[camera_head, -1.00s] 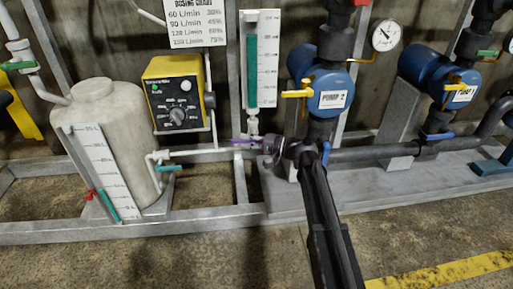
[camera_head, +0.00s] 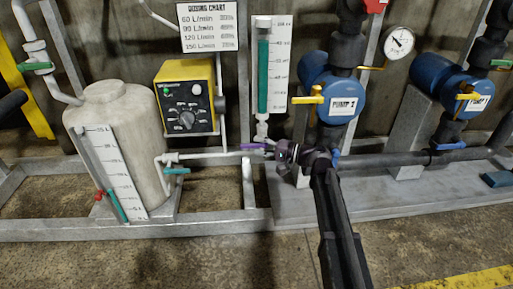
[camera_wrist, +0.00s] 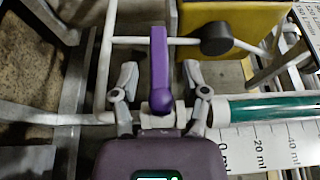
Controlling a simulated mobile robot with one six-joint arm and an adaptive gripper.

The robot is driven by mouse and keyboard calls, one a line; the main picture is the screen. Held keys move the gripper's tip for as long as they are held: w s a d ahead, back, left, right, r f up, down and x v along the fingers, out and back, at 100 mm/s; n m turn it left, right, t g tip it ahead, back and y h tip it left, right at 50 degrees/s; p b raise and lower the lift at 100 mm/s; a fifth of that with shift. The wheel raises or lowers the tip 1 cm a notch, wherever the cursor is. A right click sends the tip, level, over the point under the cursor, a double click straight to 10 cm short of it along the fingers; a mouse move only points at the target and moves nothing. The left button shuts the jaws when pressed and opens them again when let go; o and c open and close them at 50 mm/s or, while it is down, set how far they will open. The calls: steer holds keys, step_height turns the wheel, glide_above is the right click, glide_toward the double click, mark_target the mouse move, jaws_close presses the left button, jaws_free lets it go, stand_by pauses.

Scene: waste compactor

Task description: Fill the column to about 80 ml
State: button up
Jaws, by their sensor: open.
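The clear column (camera_head: 263,75) with green liquid stands upright before a white ml scale (camera_head: 281,65). The liquid's top is high, near the second label from the top; the exact number is too small to read. At its foot is a purple valve handle (camera_head: 252,146), lying sideways, across the column's line. In the wrist view the purple handle (camera_wrist: 159,68) stands between the two fingers of my gripper (camera_wrist: 160,80), with gaps on both sides. My gripper (camera_head: 288,152) is open, just right of the handle in the head view. The column's lower end (camera_wrist: 265,108) shows in the wrist view.
A white tank (camera_head: 115,140) and a yellow dosing pump (camera_head: 187,95) stand left, with a teal valve handle (camera_head: 176,171) below. Blue pump 2 (camera_head: 330,85) with a yellow handle (camera_head: 306,99) stands right. Pipes and frame bars surround the gripper. The floor in front is clear.

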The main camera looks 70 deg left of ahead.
steer(key=v, duration=1)
steer(key=shift+w+d, duration=0.2)
steer(key=shift+d, duration=0.1)
steer(key=shift+r, duration=0.15)
steer(key=w+d+f+m+t+h+p, duration=0.1)
steer(key=w+d+t+p, duration=0.2)
steer(key=w+d, duration=0.6)
steer(key=w+d+f+m+t+h+p, duration=0.15)
steer(key=w+d+t+p, duration=0.3)
steer(key=d, duration=0.95)
steer(key=w+d+f+m+t+h+p, duration=0.1)
steer(key=w+d+m+t+p, duration=0.15)
steer(key=w+d, duration=0.7)
steer(key=d+r+m+t+h+p, duration=0.1)
steer(key=d+h+p, duration=0.1)
steer(key=d, duration=1.2)
steer(key=s+d+r+m+t+h+p, duration=0.1)
steer(key=d+m+h+p, duration=0.1)
steer(key=d, duration=1.2)
steer(key=s+d+r+m+t+h+p, duration=0.1)
steer(key=d+h+p, duration=0.3)
steer(key=d, duration=1)
steer(key=shift+s+d+r+m+t+p, duration=0.2)
steer(key=shift+r+m+t+p, duration=0.1)
steer(key=shift+r+t+p, duration=0.25)
steer(key=shift+a+f+h, duration=0.1)
steer(key=shift+h, duration=0.15)
